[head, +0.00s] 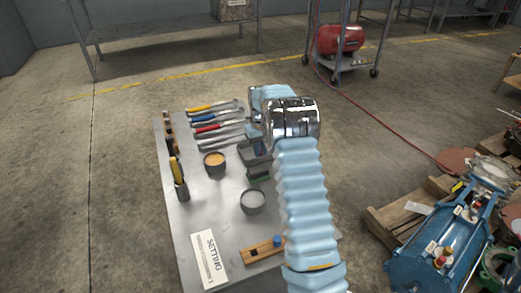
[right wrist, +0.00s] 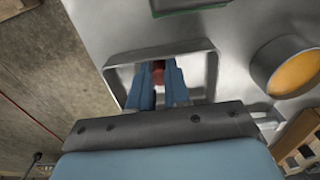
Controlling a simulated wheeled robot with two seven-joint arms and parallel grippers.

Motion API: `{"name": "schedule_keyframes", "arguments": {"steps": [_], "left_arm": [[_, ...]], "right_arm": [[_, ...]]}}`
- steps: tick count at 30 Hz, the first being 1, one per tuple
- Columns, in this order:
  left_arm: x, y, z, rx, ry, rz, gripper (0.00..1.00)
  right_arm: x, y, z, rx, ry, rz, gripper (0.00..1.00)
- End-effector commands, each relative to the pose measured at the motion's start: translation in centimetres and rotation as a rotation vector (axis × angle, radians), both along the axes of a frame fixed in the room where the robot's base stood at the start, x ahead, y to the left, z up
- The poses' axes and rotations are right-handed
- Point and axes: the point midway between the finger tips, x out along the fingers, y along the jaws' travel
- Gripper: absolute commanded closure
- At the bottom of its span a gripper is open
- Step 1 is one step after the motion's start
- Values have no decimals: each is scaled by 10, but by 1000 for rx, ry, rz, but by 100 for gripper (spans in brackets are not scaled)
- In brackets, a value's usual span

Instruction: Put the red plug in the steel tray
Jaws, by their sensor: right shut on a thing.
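The red plug (right wrist: 158,74) shows in the right wrist view between the blue fingers of my right gripper (right wrist: 159,82), which is shut on it. The steel tray (right wrist: 114,86) is a shallow, rounded rectangle below the fingers, and its rim shows around them. Whether the plug touches the tray floor I cannot tell. In the head view the tray (head: 248,151) is partly covered by my right arm, and the plug is hidden. My left gripper is not in view.
The metal table (head: 180,222) carries several tools (head: 212,127) at the back, an orange-filled cup (head: 214,162), a grey cup (head: 253,201), a green-lined tray (head: 259,178) and a wooden block (head: 262,251). A label sheet (head: 209,259) lies front left.

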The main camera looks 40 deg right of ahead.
Motion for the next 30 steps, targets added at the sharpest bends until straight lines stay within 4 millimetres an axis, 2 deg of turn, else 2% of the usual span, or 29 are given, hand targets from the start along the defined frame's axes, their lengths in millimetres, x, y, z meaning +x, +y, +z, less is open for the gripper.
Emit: {"name": "schedule_keyframes", "arguments": {"steps": [2,3,7,15,19,30], "left_arm": [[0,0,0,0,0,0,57],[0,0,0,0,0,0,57],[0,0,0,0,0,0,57],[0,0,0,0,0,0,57],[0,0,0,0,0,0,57],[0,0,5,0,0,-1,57]], "right_arm": [[0,0,-1,1,2,0,100],[-1,0,-1,1,2,0,77],[-1,0,-1,1,2,0,58],[0,0,0,1,2,0,58],[0,0,11,-1,-1,0,58],[0,0,91,-2,-2,0,58]]}}
